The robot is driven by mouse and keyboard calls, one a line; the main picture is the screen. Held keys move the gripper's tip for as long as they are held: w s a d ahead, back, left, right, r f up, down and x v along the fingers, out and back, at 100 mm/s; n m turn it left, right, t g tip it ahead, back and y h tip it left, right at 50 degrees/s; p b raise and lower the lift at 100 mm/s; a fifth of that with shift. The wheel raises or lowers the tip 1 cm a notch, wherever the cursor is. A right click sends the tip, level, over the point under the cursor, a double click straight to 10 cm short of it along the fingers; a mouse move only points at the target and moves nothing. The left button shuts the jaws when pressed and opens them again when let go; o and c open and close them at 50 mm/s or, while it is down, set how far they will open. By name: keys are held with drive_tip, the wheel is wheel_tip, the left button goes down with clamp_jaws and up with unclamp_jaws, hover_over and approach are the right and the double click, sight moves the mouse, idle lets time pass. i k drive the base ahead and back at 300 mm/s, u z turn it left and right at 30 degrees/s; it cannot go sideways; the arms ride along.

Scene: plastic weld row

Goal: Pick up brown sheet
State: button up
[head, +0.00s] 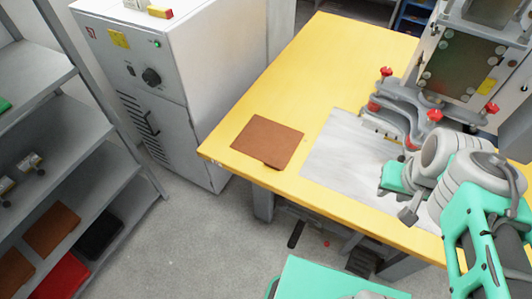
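A brown sheet (268,141) lies flat on the yellow table (290,75), close to its front left edge. It looks like a thin stack with a small uneven lip at the front edge. My gripper (398,197) is at the right, over the grey plate on the table, well apart from the brown sheet. My grey and teal arm links partly hide it, and I cannot tell whether its fingers are open or shut. More brown sheets (52,230) lie on the shelf at the left.
A welding machine (440,90) with red knobs stands on the table at the right, close to my arm. A white cabinet (165,85) stands behind left. The grey shelf (60,130) holds black (100,235) and red (62,278) sheets. The grey floor between shelf and table is clear.

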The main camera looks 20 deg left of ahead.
sight(273, 144)
drive_tip(key=u, duration=0.05)
drive_tip(key=k, duration=0.25)
drive_tip(key=u, duration=4.05)
drive_tip(key=k, duration=0.85)
drive_tip(key=z, duration=1.45)
drive_tip(key=i, duration=0.5)
